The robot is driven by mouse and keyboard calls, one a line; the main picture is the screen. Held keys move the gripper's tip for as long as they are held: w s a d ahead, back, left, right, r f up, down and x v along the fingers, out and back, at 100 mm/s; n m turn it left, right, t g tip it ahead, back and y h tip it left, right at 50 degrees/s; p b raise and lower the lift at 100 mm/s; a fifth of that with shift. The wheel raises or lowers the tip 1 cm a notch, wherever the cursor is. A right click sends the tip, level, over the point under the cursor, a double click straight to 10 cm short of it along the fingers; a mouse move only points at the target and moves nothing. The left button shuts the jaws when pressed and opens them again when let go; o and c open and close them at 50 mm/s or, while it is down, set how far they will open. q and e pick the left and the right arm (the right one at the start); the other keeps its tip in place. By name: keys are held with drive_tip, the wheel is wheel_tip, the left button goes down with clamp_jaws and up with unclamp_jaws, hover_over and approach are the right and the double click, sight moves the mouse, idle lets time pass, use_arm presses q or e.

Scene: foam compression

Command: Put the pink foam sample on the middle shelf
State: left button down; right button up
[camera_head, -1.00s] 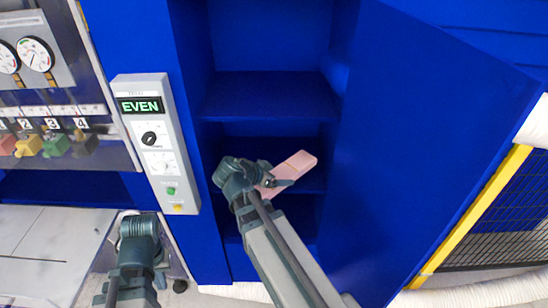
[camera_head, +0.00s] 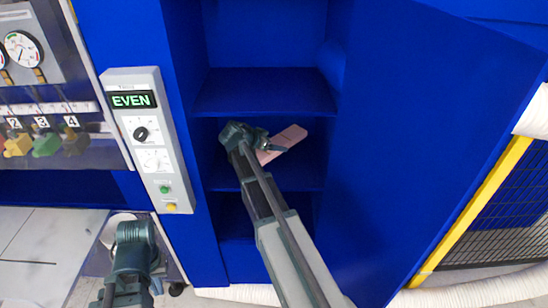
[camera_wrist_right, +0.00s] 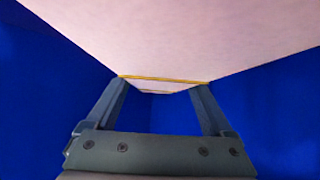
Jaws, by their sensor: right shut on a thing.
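The pink foam sample (camera_head: 290,139) is a flat pink block held at a tilt in front of or inside the middle compartment of the open blue cabinet; how deep it is, I cannot tell. My right gripper (camera_head: 272,147) is shut on its near end. In the right wrist view the foam (camera_wrist_right: 190,35) fills the top, its near end between the fingers of my right gripper (camera_wrist_right: 162,88). The middle shelf (camera_head: 290,176) is a blue board below the foam, and I see a gap between them. My left gripper (camera_head: 155,265) hangs low at the left, its fingertips unclear.
An upper shelf board (camera_head: 265,90) lies above the foam. The open cabinet door (camera_head: 420,130) stands at the right. A grey control box (camera_head: 148,140) reading EVEN is at the left, beside a panel with gauges and coloured valves. The middle shelf looks empty.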

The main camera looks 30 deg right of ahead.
drive_tip(key=shift+f, duration=0.2)
wheel_tip(320, 180, down, 4)
drive_tip(key=b, duration=0.3)
drive_tip(key=shift+r+b, duration=0.15)
drive_tip(key=shift+b, duration=0.2)
drive_tip(key=shift+w, duration=0.2)
drive_tip(key=shift+d, duration=0.1)
drive_tip(key=o, duration=1)
drive_tip(key=shift+f, duration=0.2)
drive_tip(key=shift+o, duration=0.2)
drive_tip(key=shift+r, duration=0.1)
